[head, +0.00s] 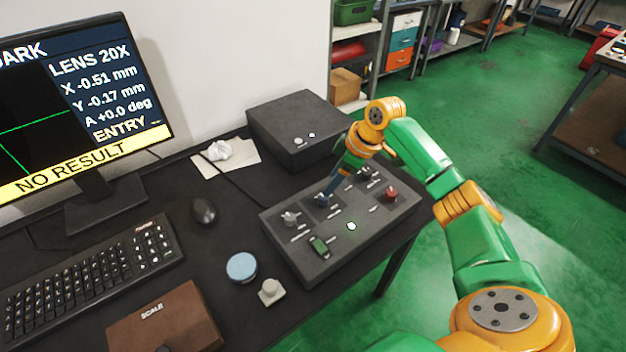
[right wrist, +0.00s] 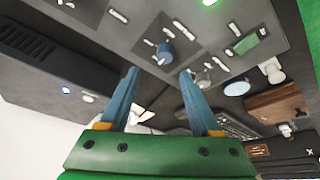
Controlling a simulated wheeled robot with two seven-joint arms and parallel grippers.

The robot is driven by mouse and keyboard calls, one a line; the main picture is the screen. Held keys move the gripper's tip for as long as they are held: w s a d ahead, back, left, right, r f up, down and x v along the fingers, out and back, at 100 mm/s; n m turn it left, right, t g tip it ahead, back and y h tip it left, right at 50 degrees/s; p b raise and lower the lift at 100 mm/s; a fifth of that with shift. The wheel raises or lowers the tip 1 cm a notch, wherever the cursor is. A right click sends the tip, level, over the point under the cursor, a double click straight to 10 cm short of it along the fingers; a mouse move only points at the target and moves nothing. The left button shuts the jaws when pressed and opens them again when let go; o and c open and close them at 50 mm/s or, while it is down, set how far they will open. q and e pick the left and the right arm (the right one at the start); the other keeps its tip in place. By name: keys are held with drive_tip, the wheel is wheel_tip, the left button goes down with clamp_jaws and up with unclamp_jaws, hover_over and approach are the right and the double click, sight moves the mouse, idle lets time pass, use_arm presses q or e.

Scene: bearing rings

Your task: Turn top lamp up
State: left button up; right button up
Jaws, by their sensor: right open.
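A dark control box (head: 375,222) on the table carries several knobs with small labels I cannot read. A blue knob (head: 322,201) sits on its left half, with a grey knob (head: 290,218) to its left. My right gripper (head: 328,194) reaches down from behind the box, its tips close to the blue knob. In the right wrist view its fingers (right wrist: 159,73) are spread, with the blue knob (right wrist: 165,53) just beyond the gap between the tips; contact cannot be told. The monitor (head: 85,95) reads NO RESULT, and a cut-off word ending in "ARK". My left gripper is out of view.
The box also has a red knob (head: 391,194), a green switch (head: 320,245) and a lit round button (head: 351,226). A dark case (head: 300,125) stands behind.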

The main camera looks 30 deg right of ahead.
sight(324, 198)
drive_tip(key=x, duration=0.2)
drive_tip(key=s+x, duration=0.1)
drive_tip(key=x, duration=0.2)
drive_tip(key=shift+a+f, duration=0.15)
drive_tip(key=shift+f, duration=0.1)
drive_tip(key=shift+w+f, duration=0.25)
drive_tip(key=shift+f, duration=0.1)
drive_tip(key=shift+s, duration=0.1)
drive_tip(key=shift+c, duration=0.9)
drive_tip(key=shift+r, duration=0.1)
clamp_jaws()
